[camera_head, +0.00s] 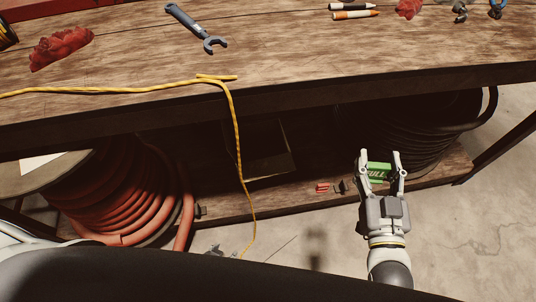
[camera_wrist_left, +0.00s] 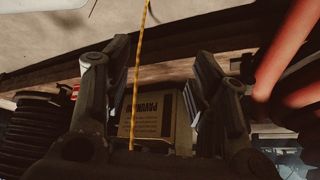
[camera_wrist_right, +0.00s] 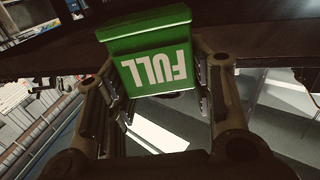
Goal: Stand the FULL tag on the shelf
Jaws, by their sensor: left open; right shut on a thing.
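The green FULL tag (camera_head: 378,172) is held between the fingers of my right gripper (camera_head: 379,164), in front of the lower shelf's right part. In the right wrist view the tag (camera_wrist_right: 155,55) shows its white lettering upside down, with the gripper shut on it. The lower wooden shelf (camera_head: 430,180) runs under the workbench; the tag appears apart from it, though depth is hard to judge. My left gripper (camera_wrist_left: 162,58) is open and empty in the left wrist view, facing a cardboard box (camera_wrist_left: 155,118).
A red tag (camera_head: 322,187) and a small dark clip (camera_head: 341,186) are on the shelf's front edge. A red hose coil (camera_head: 125,200) is at left, a black hose coil (camera_head: 430,130) at right. A yellow cord (camera_head: 237,140) hangs over the bench (camera_head: 300,60).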

